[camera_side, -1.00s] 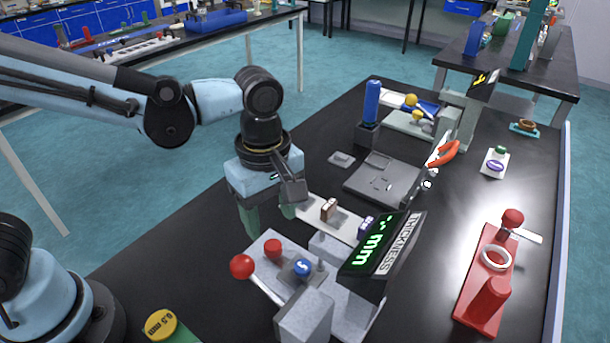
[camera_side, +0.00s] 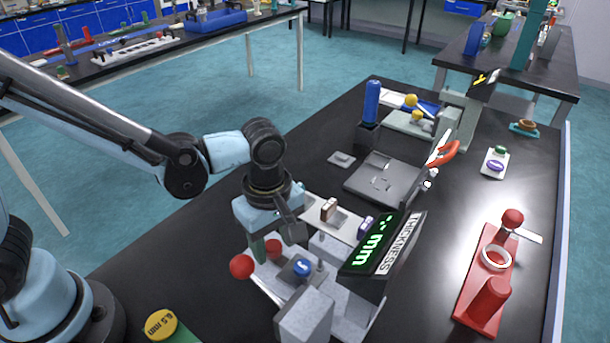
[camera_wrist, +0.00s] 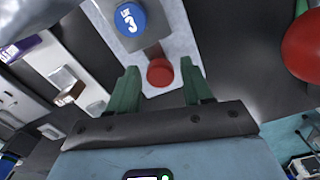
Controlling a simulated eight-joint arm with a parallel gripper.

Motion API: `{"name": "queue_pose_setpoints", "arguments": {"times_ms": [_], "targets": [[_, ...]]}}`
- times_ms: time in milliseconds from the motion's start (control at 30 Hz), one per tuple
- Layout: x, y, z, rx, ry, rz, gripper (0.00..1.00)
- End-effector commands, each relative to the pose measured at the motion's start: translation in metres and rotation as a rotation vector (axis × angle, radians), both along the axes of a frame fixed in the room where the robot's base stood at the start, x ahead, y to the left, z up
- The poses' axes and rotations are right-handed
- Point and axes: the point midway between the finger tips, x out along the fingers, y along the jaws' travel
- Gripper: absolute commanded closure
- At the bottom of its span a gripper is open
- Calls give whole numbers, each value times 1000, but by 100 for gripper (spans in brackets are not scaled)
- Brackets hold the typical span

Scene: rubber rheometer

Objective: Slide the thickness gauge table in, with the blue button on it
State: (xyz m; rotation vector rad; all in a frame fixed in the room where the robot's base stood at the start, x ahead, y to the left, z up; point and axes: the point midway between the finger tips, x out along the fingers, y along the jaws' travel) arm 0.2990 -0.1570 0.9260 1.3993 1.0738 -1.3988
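The thickness gauge (camera_side: 383,258) stands at the table's front, with a dark head reading "THICKNESS" and green dashes and "mm". The blue button (camera_side: 301,269) sits on a grey block of its pale sliding table; it also shows at the top of the wrist view (camera_wrist: 130,18). A short red knob (camera_wrist: 160,72) stands upright at the table's end. My gripper (camera_wrist: 159,67) is open and points down, one green finger on each side of this knob, with gaps visible. In the side view my gripper (camera_side: 274,249) partly covers the knob.
A lever with a red ball (camera_side: 241,266) stands close left of my gripper. A white rack with small samples (camera_side: 328,209) lies just behind. A yellow 0.5 mm disc (camera_side: 161,324) is at the front left. A red device (camera_side: 490,270) stands right.

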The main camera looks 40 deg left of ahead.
Motion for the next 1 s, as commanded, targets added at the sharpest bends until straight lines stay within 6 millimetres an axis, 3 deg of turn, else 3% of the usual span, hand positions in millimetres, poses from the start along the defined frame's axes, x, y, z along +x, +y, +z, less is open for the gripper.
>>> {"name": "queue_pose_setpoints", "arguments": {"times_ms": [33, 300, 567, 800, 1000], "targets": [[0, 0, 0, 0, 0, 0, 58], [0, 0, 0, 0, 0, 0, 100], [0, -3, 0, 0, 0, -1, 100], [0, -35, 0, 0, 0, -5, 100], [0, -40, 0, -4, 0, -1, 100]]}}
